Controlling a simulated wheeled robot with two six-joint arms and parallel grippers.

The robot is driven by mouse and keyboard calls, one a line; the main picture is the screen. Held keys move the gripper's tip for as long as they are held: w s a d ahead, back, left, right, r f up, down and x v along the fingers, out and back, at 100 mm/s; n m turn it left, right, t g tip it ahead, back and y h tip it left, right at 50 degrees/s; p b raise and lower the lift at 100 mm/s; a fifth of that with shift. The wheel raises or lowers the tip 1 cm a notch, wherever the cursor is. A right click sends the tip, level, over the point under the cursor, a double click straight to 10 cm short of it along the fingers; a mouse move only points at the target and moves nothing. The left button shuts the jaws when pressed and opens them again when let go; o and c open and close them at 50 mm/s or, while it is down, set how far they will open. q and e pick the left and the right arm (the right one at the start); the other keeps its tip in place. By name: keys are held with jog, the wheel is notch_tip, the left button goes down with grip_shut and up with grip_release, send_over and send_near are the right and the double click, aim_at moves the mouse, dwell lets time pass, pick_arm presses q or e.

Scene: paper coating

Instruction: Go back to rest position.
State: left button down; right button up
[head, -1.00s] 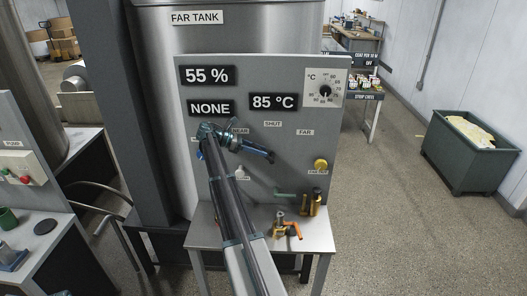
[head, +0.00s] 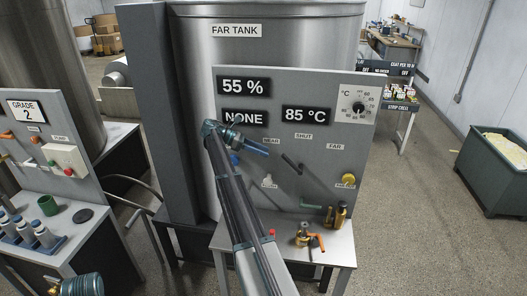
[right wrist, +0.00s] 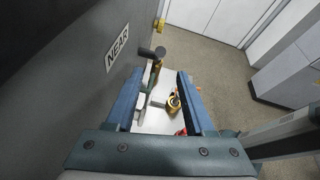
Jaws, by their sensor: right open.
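My right gripper (head: 267,150) is in front of the grey control panel (head: 340,225), near the NEAR label. The right wrist view shows its two blue fingers (right wrist: 160,85) spread apart with nothing gripped. A dark lever (head: 292,163) on the panel shows just right of the gripper in the head view, apart from it. It tilts up and to the left, toward NEAR. In the right wrist view, a dark-knobbed lever (right wrist: 156,54) appears beyond the fingers.
A small table (head: 339,250) below the panel carries brass valves (head: 341,215) with green and orange handles. The FAR TANK (head: 285,50) stands behind. At left is a bench (head: 80,235) with a second panel and blue-topped bottles. A grey bin (head: 495,172) stands right; the floor before it is clear.

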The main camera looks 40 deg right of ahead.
jog(key=shift+a, duration=0.1)
jog(key=s+a+f+m+t+y+b, duration=0.15)
jog(key=a+f, duration=0.25)
jog(key=a, duration=0.7)
jog(key=s+a+f+t, duration=0.2)
jog(key=a+f+t, duration=0.15)
jog(key=a, duration=0.75)
jog(key=s+a+f+m+t+y+b, duration=0.15)
jog(key=a+f, duration=0.25)
jog(key=a, duration=0.6)
jog(key=s+a+f+m+t+y+b, duration=0.1)
jog(key=s+a+f+y, duration=0.1)
jog(key=s+a, duration=0.7)
jog(key=s+a+f+m+t+y+b, duration=0.1)
jog(key=s+a+f, duration=0.4)
jog(key=a, duration=1.2)
jog(key=s+m+t+y, duration=0.1)
jog(key=s, duration=0.3)
jog(key=shift+s+a+y, duration=0.3)
jog(key=shift+s+y, duration=0.05)
jog(key=shift+y, duration=0.05)
jog(key=shift+d+f, duration=0.1)
